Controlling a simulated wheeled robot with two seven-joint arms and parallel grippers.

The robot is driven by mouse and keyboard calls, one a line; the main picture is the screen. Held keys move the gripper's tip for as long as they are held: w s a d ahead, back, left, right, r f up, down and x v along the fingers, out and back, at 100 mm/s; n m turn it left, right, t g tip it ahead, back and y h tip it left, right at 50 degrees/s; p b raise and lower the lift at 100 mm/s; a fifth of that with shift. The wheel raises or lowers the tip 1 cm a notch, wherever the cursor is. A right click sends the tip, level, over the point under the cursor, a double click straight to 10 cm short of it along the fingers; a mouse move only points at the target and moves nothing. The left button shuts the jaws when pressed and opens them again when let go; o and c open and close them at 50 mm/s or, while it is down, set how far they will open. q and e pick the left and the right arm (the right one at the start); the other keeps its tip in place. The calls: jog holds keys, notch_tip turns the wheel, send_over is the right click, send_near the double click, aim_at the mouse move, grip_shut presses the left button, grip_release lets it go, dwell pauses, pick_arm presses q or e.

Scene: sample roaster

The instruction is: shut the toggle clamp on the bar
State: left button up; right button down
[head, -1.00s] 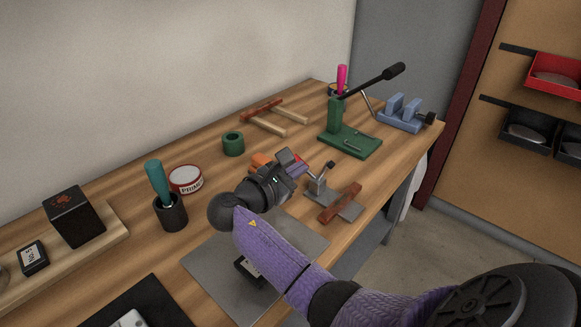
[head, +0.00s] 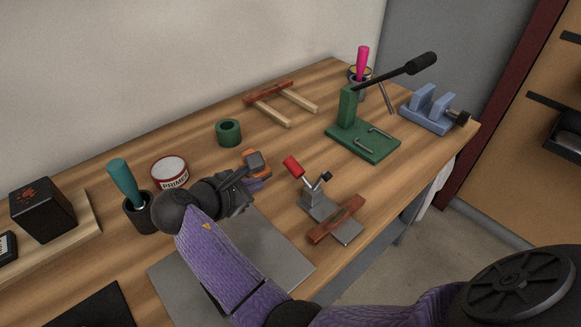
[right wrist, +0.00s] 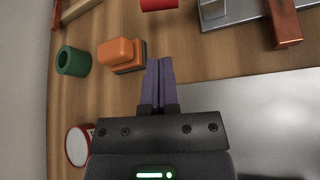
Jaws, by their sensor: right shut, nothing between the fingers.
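The toggle clamp (head: 313,202) stands on a grey plate on the bench. Its red handle (head: 293,166) leans up and to the left, and its black-tipped arm (head: 326,176) sticks up to the right, apart from the bar. The reddish-brown bar (head: 337,220) lies across the plate. My right gripper (head: 254,185) is shut and empty, left of the clamp. In the right wrist view its purple fingers (right wrist: 159,82) are together; the red handle (right wrist: 158,4), clamp base (right wrist: 212,10) and bar (right wrist: 283,22) are cut by the top edge. My left gripper is out of view.
An orange block (right wrist: 122,53) lies close to the right fingers. A green ring (head: 228,132), a primer tin (head: 170,172) and a cup with a teal handle (head: 124,183) stand to the left. A green lever press (head: 362,140) and blue vise (head: 428,112) stand behind. A grey mat (head: 270,250) lies in front.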

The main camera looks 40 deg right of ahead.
jog(key=b+x, duration=0.5)
jog(key=x, duration=0.3)
jog(key=shift+d+f, duration=0.25)
jog(key=shift+f, duration=0.15)
jog(key=shift+w+d+f+b, duration=0.15)
jog(key=shift+w+d+b, duration=0.15)
jog(key=shift+d, duration=0.3)
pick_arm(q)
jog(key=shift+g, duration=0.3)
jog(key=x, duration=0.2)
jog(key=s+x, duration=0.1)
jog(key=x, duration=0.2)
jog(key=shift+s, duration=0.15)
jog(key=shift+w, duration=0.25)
